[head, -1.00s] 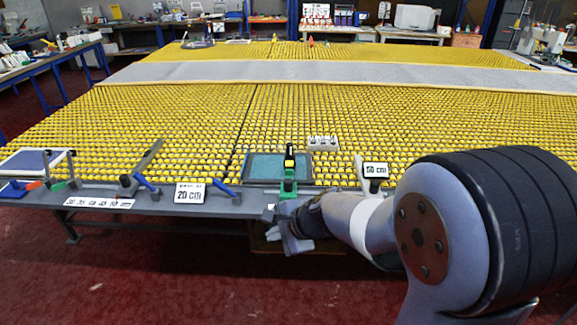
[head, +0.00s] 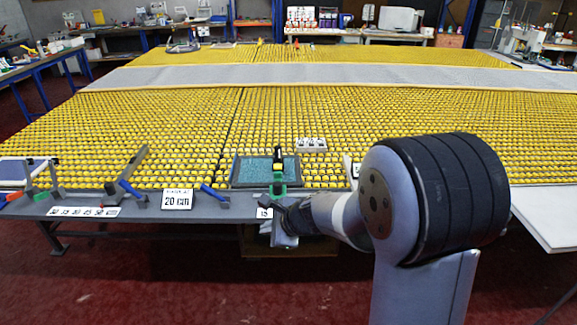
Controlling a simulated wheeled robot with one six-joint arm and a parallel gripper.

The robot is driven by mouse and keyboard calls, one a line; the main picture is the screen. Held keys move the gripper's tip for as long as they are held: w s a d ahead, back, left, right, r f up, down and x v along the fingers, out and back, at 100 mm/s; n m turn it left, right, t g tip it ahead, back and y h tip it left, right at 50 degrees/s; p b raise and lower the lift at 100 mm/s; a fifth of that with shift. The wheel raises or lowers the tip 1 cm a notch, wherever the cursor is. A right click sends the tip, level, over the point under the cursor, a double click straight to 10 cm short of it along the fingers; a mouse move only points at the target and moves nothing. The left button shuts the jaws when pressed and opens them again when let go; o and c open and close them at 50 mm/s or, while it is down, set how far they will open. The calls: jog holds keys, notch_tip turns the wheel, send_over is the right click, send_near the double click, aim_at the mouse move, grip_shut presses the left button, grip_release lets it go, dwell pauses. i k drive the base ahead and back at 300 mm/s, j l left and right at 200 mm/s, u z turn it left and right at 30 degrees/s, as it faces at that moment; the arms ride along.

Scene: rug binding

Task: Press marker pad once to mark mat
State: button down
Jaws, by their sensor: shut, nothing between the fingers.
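A teal pad in a dark shallow tray (head: 240,172) lies near the front edge of the table; I take it for the marker pad, but cannot be sure. A green and black upright tool (head: 278,180) stands at its front right, hiding part of it. A long light grey mat (head: 290,74) with pale edges lies across the table farther back. My gripper (head: 280,232) is shut and empty, at the table's front edge just below the green tool in the picture. Its fingertips are small and partly unclear. It is apart from the grey mat.
Yellow rollers or balls cover the tabletop (head: 150,120). A "20 cm" sign (head: 177,199), blue-handled tools (head: 131,190) and a number strip (head: 84,212) line the front edge at left. A small pale block (head: 312,145) sits behind the tray. A white table (head: 545,215) stands at right.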

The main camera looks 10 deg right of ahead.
aim_at(278, 166)
jog(key=i+j+z, duration=0.2)
jog(key=z, duration=0.15)
jog(key=i+j+z, duration=0.15)
jog(key=j+z, duration=0.25)
jog(key=i+j+z, duration=0.15)
jog(key=z, duration=0.2)
jog(key=i+j, duration=0.1)
jog(key=j, duration=0.3)
jog(key=i+j+z, duration=0.1)
jog(key=j, duration=0.3)
jog(key=i+j, duration=0.1)
jog(key=j, duration=0.35)
jog(key=i+j+z, duration=0.1)
jog(key=j, duration=0.3)
